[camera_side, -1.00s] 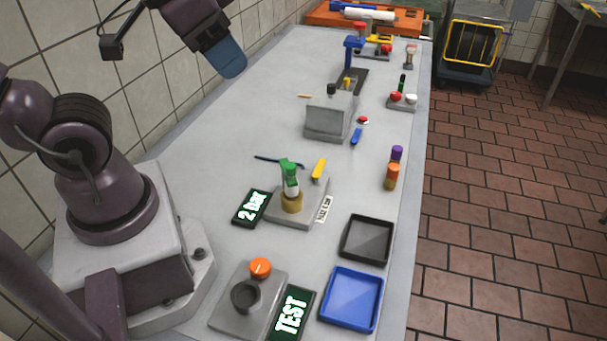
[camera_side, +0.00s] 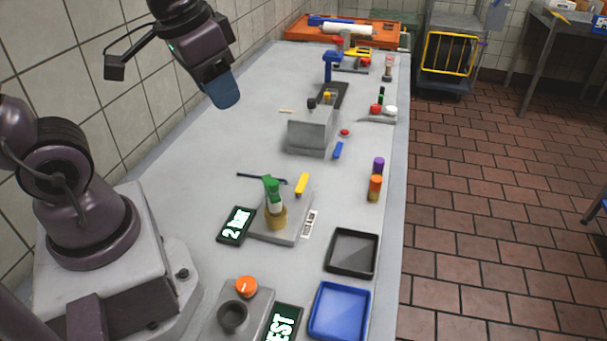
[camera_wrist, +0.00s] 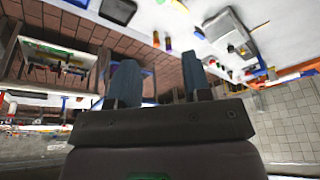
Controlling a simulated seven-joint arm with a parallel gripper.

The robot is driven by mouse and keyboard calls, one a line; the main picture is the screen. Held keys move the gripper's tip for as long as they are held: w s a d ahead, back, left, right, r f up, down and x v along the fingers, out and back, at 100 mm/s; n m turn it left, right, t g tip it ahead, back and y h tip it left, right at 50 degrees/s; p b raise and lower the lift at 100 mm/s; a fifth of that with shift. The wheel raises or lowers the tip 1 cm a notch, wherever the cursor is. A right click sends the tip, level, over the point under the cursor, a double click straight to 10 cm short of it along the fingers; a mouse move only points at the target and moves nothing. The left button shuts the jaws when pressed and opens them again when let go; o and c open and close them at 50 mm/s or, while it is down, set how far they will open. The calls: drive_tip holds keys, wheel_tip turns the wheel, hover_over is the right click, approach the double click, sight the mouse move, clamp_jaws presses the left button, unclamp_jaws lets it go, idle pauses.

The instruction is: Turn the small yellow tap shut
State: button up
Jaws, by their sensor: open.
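The small yellow tap (camera_side: 302,184) is a yellow lever on a grey base plate (camera_side: 276,237). A brass fitting (camera_side: 276,217) with a white and green top (camera_side: 273,190) stands on the same plate. The lever slants up and to the right in the side view. My gripper (camera_side: 222,93), with blue fingers, hangs high above the back-left part of the bench, well apart from the tap. In the wrist view my gripper (camera_wrist: 159,80) has its two fingers spread with nothing between them. I cannot make out the tap in the wrist view.
A "2 bar" display (camera_side: 236,226) stands left of the plate. A black tray (camera_side: 352,274) and a blue tray (camera_side: 366,312) lie in front right. A grey block (camera_side: 309,135) stands behind. Orange and purple cylinders (camera_side: 376,188) stand at the right edge.

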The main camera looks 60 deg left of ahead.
drive_tip(key=w+a+f+n+g, duration=0.3)
drive_tip(key=w+a+f, duration=0.1)
drive_tip(key=w+f, duration=0.35)
drive_tip(key=n, duration=0.5)
hover_over(304, 178)
wheel_tip(304, 178, down, 9)
drive_tip(key=shift+g+h, duration=0.3)
wheel_tip(304, 178, down, 12)
drive_tip(key=shift+f, duration=0.1)
clamp_jaws()
